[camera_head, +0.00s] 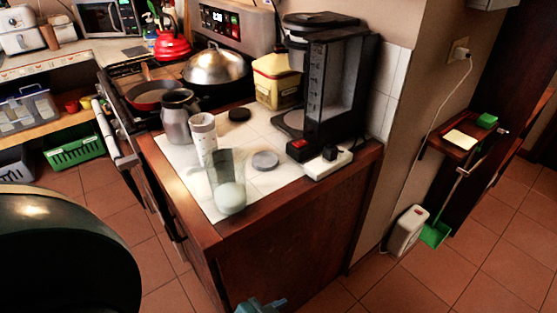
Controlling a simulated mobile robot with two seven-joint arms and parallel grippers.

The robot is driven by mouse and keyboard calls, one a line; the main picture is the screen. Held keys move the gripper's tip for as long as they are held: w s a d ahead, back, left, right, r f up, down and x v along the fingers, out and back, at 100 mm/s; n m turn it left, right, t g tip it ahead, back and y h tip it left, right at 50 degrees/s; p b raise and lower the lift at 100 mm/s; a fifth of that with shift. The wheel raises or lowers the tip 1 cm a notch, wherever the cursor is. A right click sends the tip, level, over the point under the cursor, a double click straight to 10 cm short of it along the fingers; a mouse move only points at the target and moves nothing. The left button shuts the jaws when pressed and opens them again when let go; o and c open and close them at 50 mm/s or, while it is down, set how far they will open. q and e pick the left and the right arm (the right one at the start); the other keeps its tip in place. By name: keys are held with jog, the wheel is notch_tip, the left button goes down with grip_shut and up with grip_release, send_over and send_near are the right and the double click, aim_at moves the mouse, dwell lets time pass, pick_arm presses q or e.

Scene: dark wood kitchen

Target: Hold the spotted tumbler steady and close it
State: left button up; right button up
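A white, speckled tumbler (203,134) stands upright on the white-tiled counter top (185,160); it looks like the spotted tumbler. A grey metal jar (177,117) stands just behind and left of it. A clear tumbler (227,178) with a pale lower part stands in front, near the counter's front edge. A grey round lid (265,161) lies flat right of the clear tumbler. A dark round lid (239,114) lies farther back. I cannot tell which lid belongs to which vessel.
A black coffee maker (340,95) and a white power strip (328,164) stand at the counter's right. A yellow canister (277,80) is behind. The stove at the left holds a red pan (153,94) and a domed lid (214,66). The tile between the lids is clear.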

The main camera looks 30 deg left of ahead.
pick_arm(q)
jog(key=shift+w+d, duration=0.15)
jog(key=shift+d, duration=0.1)
jog(key=shift+a, duration=0.1)
